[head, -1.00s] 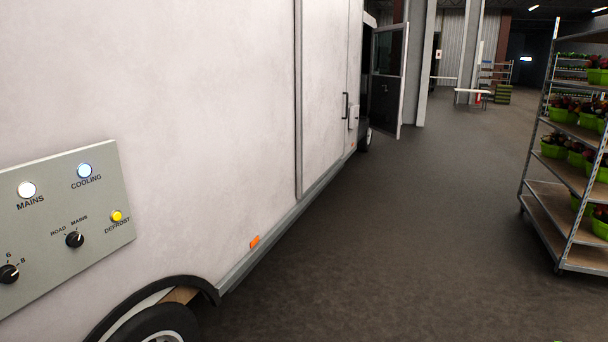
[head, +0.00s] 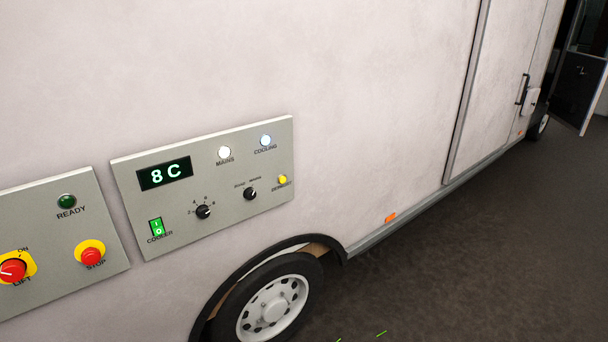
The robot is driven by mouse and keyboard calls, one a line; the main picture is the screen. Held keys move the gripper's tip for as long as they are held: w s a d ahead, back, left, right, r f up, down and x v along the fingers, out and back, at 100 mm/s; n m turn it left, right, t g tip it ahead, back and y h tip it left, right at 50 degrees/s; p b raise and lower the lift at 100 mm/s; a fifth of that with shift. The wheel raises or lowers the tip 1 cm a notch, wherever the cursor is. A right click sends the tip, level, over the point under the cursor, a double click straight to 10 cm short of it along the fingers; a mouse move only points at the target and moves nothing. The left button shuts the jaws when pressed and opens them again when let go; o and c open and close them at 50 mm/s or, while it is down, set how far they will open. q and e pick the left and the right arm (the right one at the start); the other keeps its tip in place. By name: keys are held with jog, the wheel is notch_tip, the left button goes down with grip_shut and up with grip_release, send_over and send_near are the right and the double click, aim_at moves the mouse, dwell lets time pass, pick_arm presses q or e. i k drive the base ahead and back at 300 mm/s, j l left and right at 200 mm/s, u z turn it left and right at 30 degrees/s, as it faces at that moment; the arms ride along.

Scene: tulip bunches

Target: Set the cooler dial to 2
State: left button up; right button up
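The cooler dial (head: 204,212) is a black knob with numbers around its upper side, on a grey control panel (head: 262,205) on the side of a white truck. The 2 is at its left. A pale mark shows on the knob, but its exact setting is too small to read. The panel's display (head: 165,174) reads 8 C. Below it is a lit green switch (head: 156,227) labelled COOLER. Neither of my grippers is in view.
The panel also has a smaller black knob (head: 250,194), white MAINS lamp (head: 224,153), bluish COOLING lamp (head: 265,140) and yellow DEFROST button (head: 282,180). A second panel (head: 40,215) with red LIFT and STOP controls is left. A wheel (head: 272,308) is below; floor at right is clear.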

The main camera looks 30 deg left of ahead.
aim_at(203, 212)
jog(key=u, duration=1.45)
jog(key=i+l+u, duration=0.15)
jog(key=l, duration=0.25)
jog(key=i+l+u, duration=0.15)
jog(key=l, duration=0.2)
jog(key=i+l+u, duration=0.15)
jog(key=l, duration=0.3)
